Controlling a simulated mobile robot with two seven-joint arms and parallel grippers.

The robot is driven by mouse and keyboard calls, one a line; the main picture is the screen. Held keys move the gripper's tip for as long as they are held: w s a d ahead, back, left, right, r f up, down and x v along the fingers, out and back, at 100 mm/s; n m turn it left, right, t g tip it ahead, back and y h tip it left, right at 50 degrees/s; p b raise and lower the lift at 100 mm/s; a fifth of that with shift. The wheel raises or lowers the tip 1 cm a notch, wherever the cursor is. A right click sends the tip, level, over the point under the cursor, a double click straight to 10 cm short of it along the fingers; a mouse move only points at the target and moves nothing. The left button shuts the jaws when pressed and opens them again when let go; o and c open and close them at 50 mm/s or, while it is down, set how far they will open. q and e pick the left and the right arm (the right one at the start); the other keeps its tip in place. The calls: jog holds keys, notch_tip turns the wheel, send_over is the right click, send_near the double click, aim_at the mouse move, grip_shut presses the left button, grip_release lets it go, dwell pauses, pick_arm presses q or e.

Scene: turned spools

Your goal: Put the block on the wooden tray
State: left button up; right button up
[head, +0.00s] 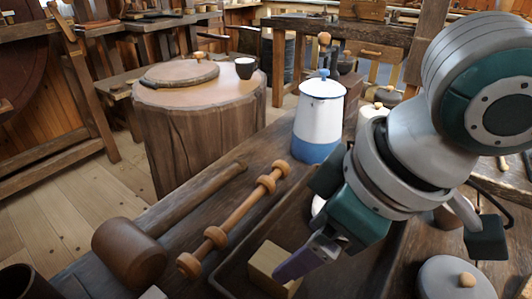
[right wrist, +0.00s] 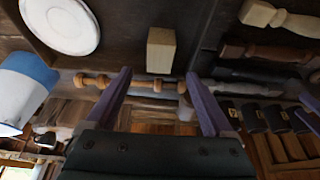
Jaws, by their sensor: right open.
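The block (head: 268,266) is pale wood and appears to be inside the dark wooden tray (head: 228,268) on the bench, near its left rim. One finger of my right gripper (head: 302,262) hides part of its right side. In the right wrist view, the block (right wrist: 161,50) lies just beyond and between the open fingertips of the right gripper (right wrist: 159,76), with nothing visible clamped between them. A white round plate (right wrist: 62,22) is in the same tray, left of the block. I cannot tell whether a finger touches the block. My left gripper is out of view.
A turned spool (head: 232,220) and a wooden mallet (head: 135,250) lie left of the tray. A white and blue pot (head: 319,120) stands behind it. A grey lidded pot (head: 455,280) is at right. A stump (head: 205,135) bears a round board (head: 180,74) and a dark cup (head: 246,68).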

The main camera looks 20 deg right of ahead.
jog(key=s+a+r+m, duration=0.1)
jog(key=s+a+r, duration=0.15)
jog(key=s, duration=0.25)
jog(key=s+d+f+m+h, duration=0.2)
jog(key=s+d+f+m, duration=0.1)
jog(key=s+d, duration=0.5)
jog(key=shift+s+d+f+m+h, duration=0.25)
jog(key=shift+d+f+m+h, duration=0.1)
jog(key=shift+d+m, duration=0.45)
notch_tip(320, 180, up, 54)
jog(key=p, duration=5.4)
jog(key=shift+r, duration=0.1)
